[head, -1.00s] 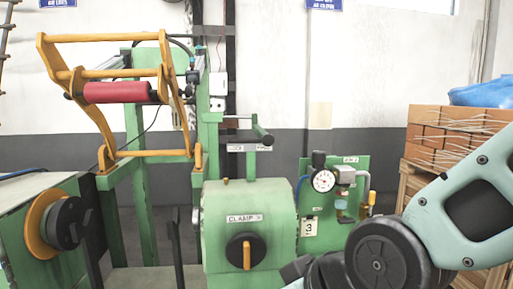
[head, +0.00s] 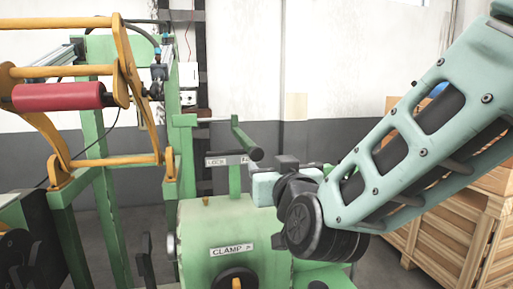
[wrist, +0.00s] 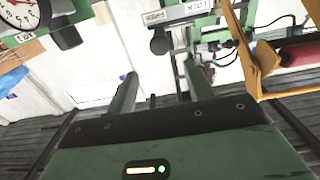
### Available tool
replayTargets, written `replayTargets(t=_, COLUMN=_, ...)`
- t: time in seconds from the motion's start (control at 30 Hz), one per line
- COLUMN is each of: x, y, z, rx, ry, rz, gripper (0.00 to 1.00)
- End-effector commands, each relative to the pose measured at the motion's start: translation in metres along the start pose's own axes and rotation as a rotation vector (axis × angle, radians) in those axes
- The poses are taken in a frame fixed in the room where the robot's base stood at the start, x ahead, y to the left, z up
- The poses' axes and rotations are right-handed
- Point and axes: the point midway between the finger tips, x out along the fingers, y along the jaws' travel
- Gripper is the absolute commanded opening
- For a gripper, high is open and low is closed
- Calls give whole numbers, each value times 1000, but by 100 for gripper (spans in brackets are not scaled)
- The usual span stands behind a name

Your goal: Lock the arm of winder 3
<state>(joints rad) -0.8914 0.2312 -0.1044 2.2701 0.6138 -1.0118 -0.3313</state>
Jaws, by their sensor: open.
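Winder 3 has a green housing (head: 225,222) with a CLAMP plate and a black knob low on its front. Above it a green lever with a dark rounded end (head: 247,146) stands beside a label plate (head: 226,160) reading LOCK. The yellow swing arm (head: 130,70) with a red roller (head: 58,96) is at left, raised. In the wrist view my gripper (wrist: 157,78) is open and empty. The lever's dark end (wrist: 160,45) shows beyond the fingers, apart from them.
Wooden crates (head: 460,220) stand at right.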

Motion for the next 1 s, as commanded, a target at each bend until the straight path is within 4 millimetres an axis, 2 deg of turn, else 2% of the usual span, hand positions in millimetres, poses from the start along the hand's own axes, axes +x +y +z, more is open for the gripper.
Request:
replayTargets(t=0.03, x=12, y=0, z=-3, rx=-3, ry=-2, rz=3, gripper=53)
replayTargets(t=0.3, x=68, y=1, z=-4, rx=-2, ry=-1, rz=2, gripper=53)
replayTargets(t=0.5, x=99, y=0, z=-3, rx=0, ry=-1, rz=0, gripper=53)
replayTargets(t=0.7, x=114, y=0, z=0, rx=-1, ry=-2, rz=0, gripper=53)
replayTargets(t=1.0, x=116, y=0, z=0, rx=0, ry=-2, rz=0, gripper=53)
